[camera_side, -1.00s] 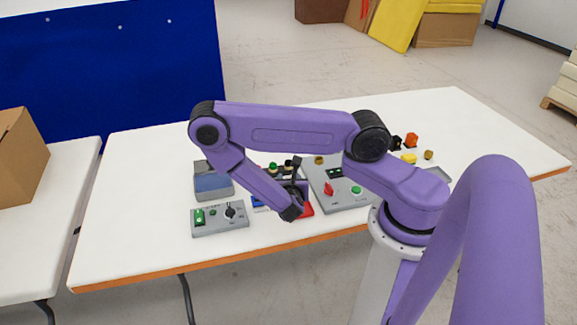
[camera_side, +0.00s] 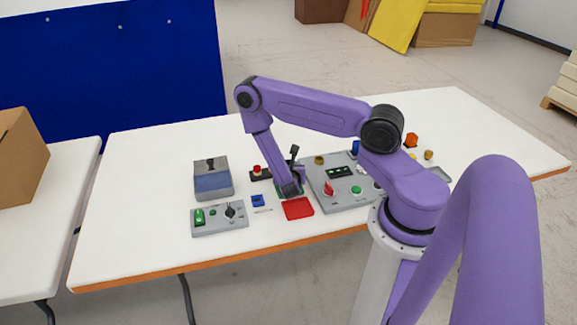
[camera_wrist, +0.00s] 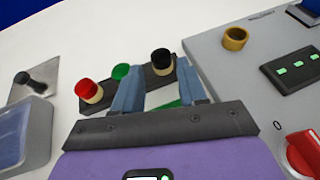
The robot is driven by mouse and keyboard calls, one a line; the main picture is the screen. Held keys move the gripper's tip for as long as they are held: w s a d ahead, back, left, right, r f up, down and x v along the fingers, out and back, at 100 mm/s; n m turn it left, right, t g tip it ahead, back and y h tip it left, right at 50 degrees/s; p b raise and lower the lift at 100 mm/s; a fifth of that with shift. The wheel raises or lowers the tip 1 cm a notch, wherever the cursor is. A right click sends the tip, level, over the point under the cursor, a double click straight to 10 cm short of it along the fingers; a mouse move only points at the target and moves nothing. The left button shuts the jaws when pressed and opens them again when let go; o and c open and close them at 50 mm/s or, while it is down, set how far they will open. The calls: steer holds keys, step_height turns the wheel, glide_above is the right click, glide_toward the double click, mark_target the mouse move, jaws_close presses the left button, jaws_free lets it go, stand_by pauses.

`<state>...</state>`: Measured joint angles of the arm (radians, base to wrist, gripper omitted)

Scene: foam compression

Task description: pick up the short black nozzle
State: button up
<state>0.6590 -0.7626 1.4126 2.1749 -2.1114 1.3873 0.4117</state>
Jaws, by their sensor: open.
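The short black nozzle (camera_wrist: 161,60), a black cap on a pale base, stands upright at the right end of a dark strip (camera_wrist: 108,88) in the wrist view. A green-capped piece (camera_wrist: 121,71) and a red-capped piece (camera_wrist: 87,89) stand on the same strip. My gripper (camera_wrist: 156,69) is open and empty. Its two blue-grey fingers appear on either side of the black nozzle; I cannot tell the distance to it. In the side view my gripper (camera_side: 290,190) is low over the table and hides the right part of the strip (camera_side: 259,175).
A grey control panel (camera_side: 343,202) with a red knob (camera_wrist: 303,150) stands close right of my gripper. A red pad (camera_side: 298,208) lies in front. A grey-blue box (camera_side: 211,181) and a small switch panel (camera_side: 219,226) are to the left. The table's left part is clear.

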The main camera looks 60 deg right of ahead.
mark_target(288, 163)
steer(key=x, duration=0.4)
steer(key=shift+f, duration=0.1)
steer(key=shift+c, duration=0.3)
steer(key=shift+s, duration=0.1)
jaws_close()
